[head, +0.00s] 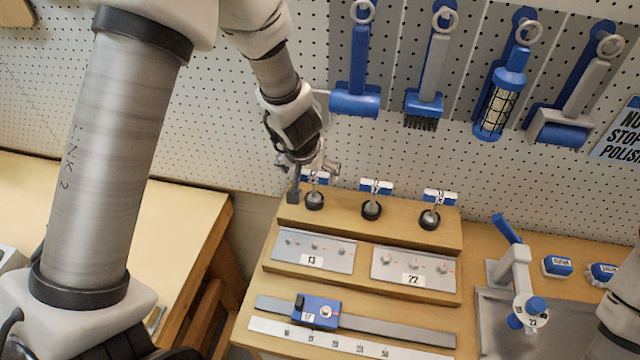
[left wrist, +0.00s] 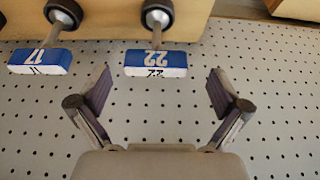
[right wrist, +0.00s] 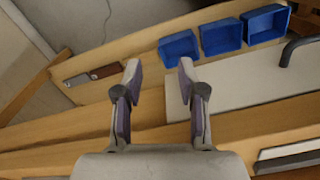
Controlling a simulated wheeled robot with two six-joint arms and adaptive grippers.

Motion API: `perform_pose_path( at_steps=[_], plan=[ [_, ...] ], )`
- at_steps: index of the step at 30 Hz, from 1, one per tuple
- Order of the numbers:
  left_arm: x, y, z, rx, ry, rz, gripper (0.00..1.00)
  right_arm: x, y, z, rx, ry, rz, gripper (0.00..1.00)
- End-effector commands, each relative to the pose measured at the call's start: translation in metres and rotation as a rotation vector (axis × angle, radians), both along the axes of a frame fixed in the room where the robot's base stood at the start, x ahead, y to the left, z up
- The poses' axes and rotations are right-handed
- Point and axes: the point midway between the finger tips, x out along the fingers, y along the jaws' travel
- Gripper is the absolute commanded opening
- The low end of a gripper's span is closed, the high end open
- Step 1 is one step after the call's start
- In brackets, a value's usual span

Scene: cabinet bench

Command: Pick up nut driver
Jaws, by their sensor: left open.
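Three nut drivers stand upright in a row in the wooden rack, each with a blue-and-white cross handle. The leftmost, marked 22 (head: 315,199), the middle one (head: 376,187) and the right one (head: 439,197) show in the head view. In the left wrist view the handle marked 22 (left wrist: 156,64) lies ahead between the fingers, and the handle marked 17 (left wrist: 40,62) is to their left. My left gripper (head: 310,175) is open at the 22 driver, partly hiding its handle; no grip shows. My right gripper (right wrist: 160,76) is open and empty.
A pegboard (head: 240,110) with hanging blue and grey tools stands behind the rack. Panels marked 13 (head: 312,252) and 22 (head: 413,270) and a sliding gauge (head: 318,312) lie in front. Blue bins (right wrist: 221,37) show in the right wrist view.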

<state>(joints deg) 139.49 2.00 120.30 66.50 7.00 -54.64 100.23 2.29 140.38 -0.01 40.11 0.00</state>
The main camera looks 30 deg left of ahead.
Motion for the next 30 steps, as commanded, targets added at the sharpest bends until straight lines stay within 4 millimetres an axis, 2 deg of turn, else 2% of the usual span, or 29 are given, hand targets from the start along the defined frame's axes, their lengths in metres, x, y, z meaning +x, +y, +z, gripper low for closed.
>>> perform_pose_path(
  at_steps=[9, 16, 17, 18, 22, 30],
  plan=[
    [0.019, -0.001, -0.049, 0.0, -0.001, 0.001, 1.0, 0.0, 0.0, -0.031, 0.0, 0.0, 0.0, 0.4],
    [0.021, 0.0, -0.049, 0.001, -0.002, 0.0, 1.0, 0.0, 0.0, -0.028, 0.0, -0.001, 0.0, 0.4],
    [0.021, 0.0, -0.049, 0.001, -0.002, 0.0, 0.93, 0.0, 0.0, -0.028, 0.0, -0.001, 0.0, 0.4],
    [0.021, 0.0, -0.048, 0.001, -0.002, 0.0, 0.79, 0.0, 0.0, -0.028, 0.0, -0.001, 0.0, 0.4],
    [0.021, 0.0, -0.049, 0.001, -0.002, 0.0, 0.33, 0.0, 0.0, -0.028, 0.0, -0.001, 0.0, 0.4],
    [0.021, 0.0, -0.049, 0.0, -0.001, 0.0, 0.32, 0.0, 0.0, -0.029, 0.0, -0.001, 0.0, 0.4]
  ],
)
